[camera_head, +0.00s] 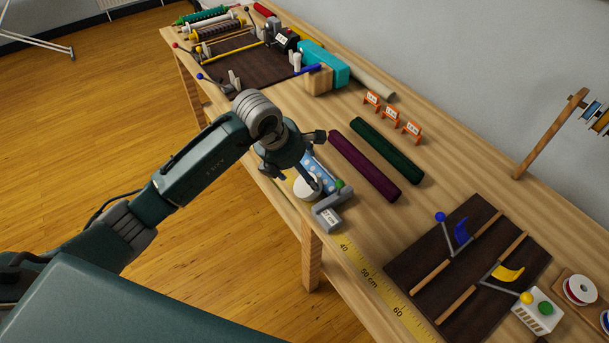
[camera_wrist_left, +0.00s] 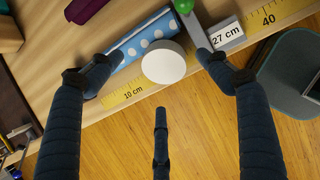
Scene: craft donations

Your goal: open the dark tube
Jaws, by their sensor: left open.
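Two long, dark rolls lie side by side on the bench, one dark green (camera_head: 387,150) and one dark purple (camera_head: 364,165). I cannot tell whether either is the dark tube; no lid shows on them. A blue, white-dotted tube (camera_head: 318,174) with a round white end (camera_head: 306,187) lies near the front edge. It also shows in the left wrist view (camera_wrist_left: 143,36), with its white end (camera_wrist_left: 164,62). My left gripper (camera_head: 298,163) is open over this tube. In the wrist view, its fingers (camera_wrist_left: 155,68) spread either side of the white end, which looks ungripped. My right gripper is not in view.
A grey stop labelled 27 cm (camera_wrist_left: 228,37) stands close beside the right finger. A yellow ruler (camera_head: 372,277) runs along the front edge. A dark board (camera_head: 420,262) with levers lies right; small orange signs (camera_head: 391,117) stand behind. A teal block (camera_head: 325,64) stands farther back.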

